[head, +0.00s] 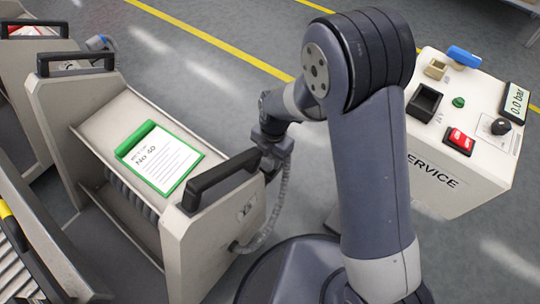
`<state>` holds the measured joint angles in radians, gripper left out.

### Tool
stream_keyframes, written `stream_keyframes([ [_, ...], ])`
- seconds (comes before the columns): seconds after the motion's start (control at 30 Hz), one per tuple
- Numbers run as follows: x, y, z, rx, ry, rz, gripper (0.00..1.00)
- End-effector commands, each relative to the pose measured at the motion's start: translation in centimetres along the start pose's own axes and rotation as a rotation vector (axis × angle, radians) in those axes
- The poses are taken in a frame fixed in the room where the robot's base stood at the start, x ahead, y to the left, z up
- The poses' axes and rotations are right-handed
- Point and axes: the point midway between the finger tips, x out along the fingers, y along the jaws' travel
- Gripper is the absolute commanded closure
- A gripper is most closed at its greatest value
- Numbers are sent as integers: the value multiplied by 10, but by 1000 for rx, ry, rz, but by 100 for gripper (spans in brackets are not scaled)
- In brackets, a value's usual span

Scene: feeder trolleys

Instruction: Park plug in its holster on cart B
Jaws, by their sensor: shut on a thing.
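My gripper (270,158) is at the near right end of the trolley with the green-framed card, beside its black handle (222,180). It is shut on the plug, which is mostly hidden by the gripper and arm. A grey ribbed hose (281,205) runs from the gripper down to the lower part of that trolley's end panel (225,238). The marking on this panel is too small to read, so I cannot tell whether this is cart B. I cannot make out a holster at this end.
The green-framed card (162,157) lies on the trolley top. A blue-grey connector (99,43) shows behind the far handle (76,62). Other trolleys stand at left. A service box (450,165) with switches stands at right. Grey floor lies behind.

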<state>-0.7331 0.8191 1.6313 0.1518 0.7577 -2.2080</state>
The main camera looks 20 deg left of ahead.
Motion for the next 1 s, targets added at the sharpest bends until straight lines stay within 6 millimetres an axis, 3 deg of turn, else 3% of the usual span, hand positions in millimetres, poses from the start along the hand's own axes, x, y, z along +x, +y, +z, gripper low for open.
stream_keyframes([
  [1.0, 15, 0, 2, 0, 0, 1, 100],
])
